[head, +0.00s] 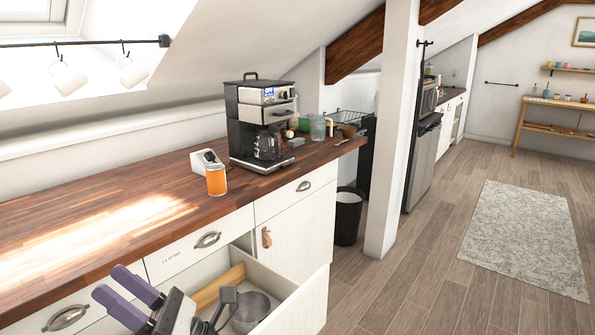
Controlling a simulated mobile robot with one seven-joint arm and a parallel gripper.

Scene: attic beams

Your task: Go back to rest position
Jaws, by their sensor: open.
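My gripper (110,281) shows at the lower left, with two purple fingers pointing up and left. The fingers are apart and nothing shows between them. It is in front of the counter's drawer fronts, beside an open drawer (301,306). The drawer holds a metal bowl or pot (251,310), a dark utensil (228,296) and a wooden piece (218,287). My gripper's body hides part of the drawer's left side.
The wooden counter (120,215) carries an orange jar (216,180), a small white device (204,160) and a coffee machine (262,125). A white post (392,130) and black bin (348,216) stand to the right. Open floor and a rug (530,235) lie beyond.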

